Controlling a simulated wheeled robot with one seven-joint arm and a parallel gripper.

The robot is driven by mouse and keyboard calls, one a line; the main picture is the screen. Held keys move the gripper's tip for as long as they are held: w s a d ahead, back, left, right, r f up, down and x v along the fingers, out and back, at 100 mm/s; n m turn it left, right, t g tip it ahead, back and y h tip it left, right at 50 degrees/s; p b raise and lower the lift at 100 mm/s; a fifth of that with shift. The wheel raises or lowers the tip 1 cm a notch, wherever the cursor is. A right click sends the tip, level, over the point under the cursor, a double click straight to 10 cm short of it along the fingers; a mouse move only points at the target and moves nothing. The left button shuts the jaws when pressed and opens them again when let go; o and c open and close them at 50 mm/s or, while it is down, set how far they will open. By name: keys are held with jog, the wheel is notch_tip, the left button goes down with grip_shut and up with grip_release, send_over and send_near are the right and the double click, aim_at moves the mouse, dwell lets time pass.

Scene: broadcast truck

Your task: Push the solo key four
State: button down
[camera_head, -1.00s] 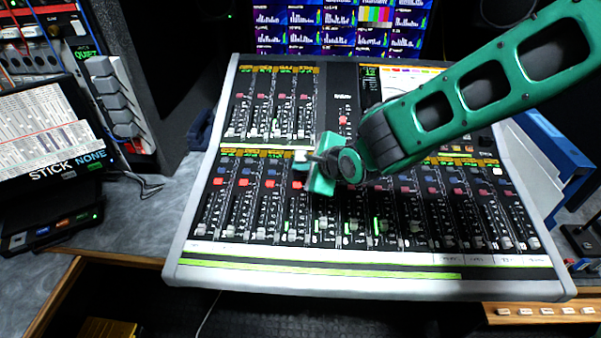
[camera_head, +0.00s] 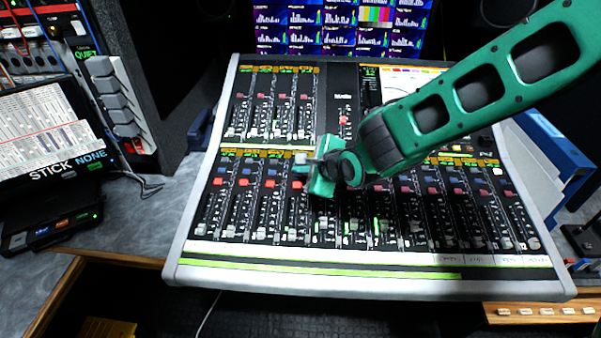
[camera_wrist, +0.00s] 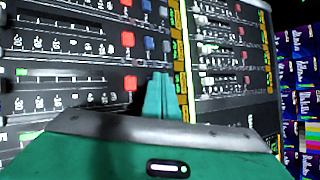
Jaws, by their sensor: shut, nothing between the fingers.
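The mixing console (camera_head: 300,262) shows several channel strips, each with a red key and a blue-grey key above it. Key labels are too small to read, so I cannot tell which key is solo four. My gripper (camera_head: 304,172) is over the upper part of the fourth strip from the left in the lower bank. The fourth red key (camera_head: 297,186) shows just below it. In the wrist view my gripper (camera_wrist: 161,78) is shut and empty, beside a red key (camera_wrist: 130,83). It hides the blue-grey key there; I cannot tell if it touches.
A smaller upper fader bank (camera_head: 272,105) lies behind my gripper. Monitors (camera_head: 330,30) stand at the back. A laptop-like screen (camera_head: 50,130) and grey switch block (camera_head: 115,95) are at the left. The console's front edge is clear.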

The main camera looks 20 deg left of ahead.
aim_at(301, 183)
dwell(0.3)
jog(key=shift+s+r, duration=0.1)
jog(key=shift+r, duration=0.75)
notch_tip(301, 183, up, 6)
jog(key=shift+s+d, duration=0.15)
jog(key=shift+s, duration=0.25)
dwell(0.4)
